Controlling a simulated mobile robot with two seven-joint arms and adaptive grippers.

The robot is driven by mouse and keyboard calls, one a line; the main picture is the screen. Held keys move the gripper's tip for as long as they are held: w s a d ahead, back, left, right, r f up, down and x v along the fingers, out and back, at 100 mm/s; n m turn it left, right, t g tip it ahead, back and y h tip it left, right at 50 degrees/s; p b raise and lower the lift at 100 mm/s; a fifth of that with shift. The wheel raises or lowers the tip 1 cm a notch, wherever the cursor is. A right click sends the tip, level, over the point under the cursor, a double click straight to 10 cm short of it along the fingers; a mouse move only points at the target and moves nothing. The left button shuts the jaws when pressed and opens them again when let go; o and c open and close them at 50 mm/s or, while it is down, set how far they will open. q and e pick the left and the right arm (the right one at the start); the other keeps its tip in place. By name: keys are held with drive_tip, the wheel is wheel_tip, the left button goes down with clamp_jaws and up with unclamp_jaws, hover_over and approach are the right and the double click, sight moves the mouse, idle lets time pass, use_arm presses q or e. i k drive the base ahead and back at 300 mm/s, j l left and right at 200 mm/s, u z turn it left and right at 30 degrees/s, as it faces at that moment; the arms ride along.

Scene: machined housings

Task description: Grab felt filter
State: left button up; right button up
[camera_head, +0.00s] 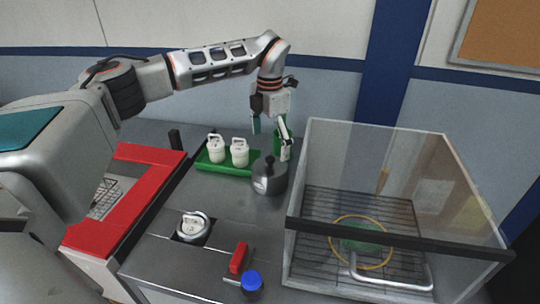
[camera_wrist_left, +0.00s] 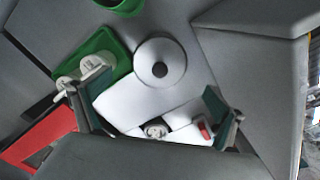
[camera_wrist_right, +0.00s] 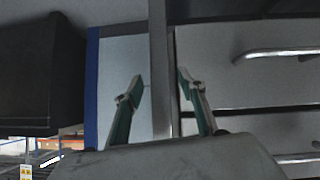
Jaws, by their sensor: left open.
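I cannot tell for sure which object is the felt filter. A green disc-like piece (camera_head: 362,237) with a yellow ring around it shows inside the clear-walled box. My left gripper (camera_head: 271,133) is open and empty, hanging above the back of the counter beside a green container (camera_head: 279,138). In the left wrist view its fingers (camera_wrist_left: 148,103) are wide apart, with a grey round pot (camera_wrist_left: 160,62) below and beyond them. My right gripper (camera_wrist_right: 158,87) shows only in the right wrist view, its fingers apart with nothing between them.
A green tray (camera_head: 225,168) holds two white handled containers (camera_head: 239,153). The grey pot (camera_head: 269,178) stands beside it. A round lidded part (camera_head: 193,225), a red-handled item (camera_head: 238,258) and a blue-capped item (camera_head: 252,282) are in front. A red-rimmed bin (camera_head: 120,228) is at left.

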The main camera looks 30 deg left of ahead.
sight(194, 224)
drive_tip(key=k, duration=1.5)
